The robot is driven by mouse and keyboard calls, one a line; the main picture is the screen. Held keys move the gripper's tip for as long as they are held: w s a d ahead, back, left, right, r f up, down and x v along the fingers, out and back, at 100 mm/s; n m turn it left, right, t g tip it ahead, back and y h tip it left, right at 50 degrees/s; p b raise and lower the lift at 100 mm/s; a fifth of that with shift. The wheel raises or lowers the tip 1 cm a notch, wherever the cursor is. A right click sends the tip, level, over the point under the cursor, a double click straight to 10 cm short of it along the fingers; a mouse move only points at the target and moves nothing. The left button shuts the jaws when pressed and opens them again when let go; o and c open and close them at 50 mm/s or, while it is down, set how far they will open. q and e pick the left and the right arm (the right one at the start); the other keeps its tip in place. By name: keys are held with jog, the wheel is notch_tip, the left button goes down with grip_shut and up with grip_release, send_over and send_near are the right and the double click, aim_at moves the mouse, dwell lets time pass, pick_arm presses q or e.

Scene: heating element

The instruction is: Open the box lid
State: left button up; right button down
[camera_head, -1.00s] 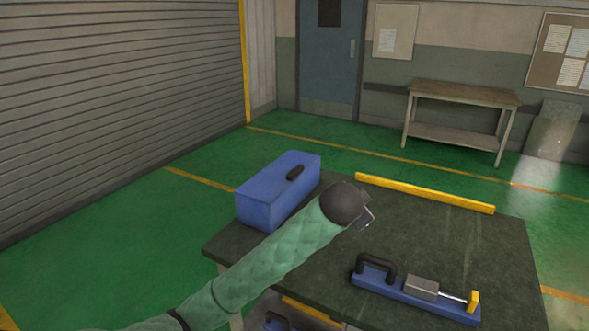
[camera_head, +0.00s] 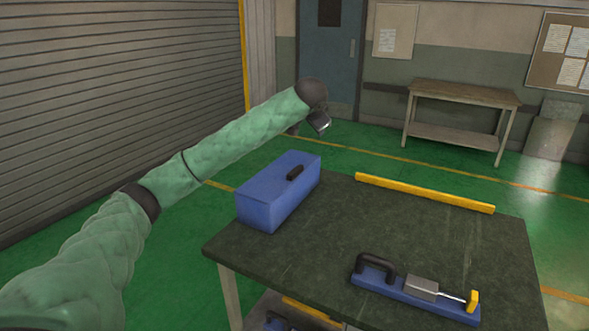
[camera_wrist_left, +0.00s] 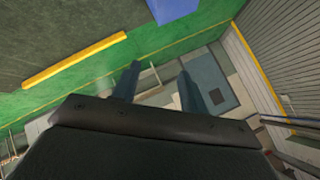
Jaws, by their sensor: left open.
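The blue box (camera_head: 272,200) stands at the left end of the dark table, its lid shut, with a black handle (camera_head: 295,172) on top. My left gripper (camera_head: 318,126) is raised above and beyond the box, apart from it; its fingers are small and partly hidden in the head view. In the left wrist view the two fingers (camera_wrist_left: 158,88) are spread with nothing between them, and a corner of the blue box (camera_wrist_left: 175,8) shows at the top edge. My right gripper is not in view.
On the dark table (camera_head: 430,240) a blue tool with a black handle and yellow end (camera_head: 415,292) lies at the front right. A yellow bar (camera_head: 424,193) runs along the back edge. The table's middle is clear. A wooden bench (camera_head: 462,96) stands by the wall.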

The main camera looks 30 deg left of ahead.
pick_arm(q)
jog(key=a+f+n+g, duration=0.1)
jog(key=a+f, duration=0.2)
jog(key=f, duration=0.1)
jog(key=w+a+f+n+g+h, duration=0.1)
jog(key=a+f+g, duration=0.1)
jog(key=a+f, duration=0.2)
jog(key=w+a+f+n+g+h, duration=0.1)
jog(key=a+f+n, duration=0.1)
jog(key=a+f, duration=0.2)
jog(key=shift+w+f, duration=0.1)
jog(key=shift+f, duration=0.25)
jog(key=shift+d+f+g+h, duration=0.2)
jog(key=shift+g+h, duration=0.1)
jog(key=shift+h, duration=0.1)
jog(key=shift+d+n, duration=0.35)
jog(key=shift+n, duration=0.15)
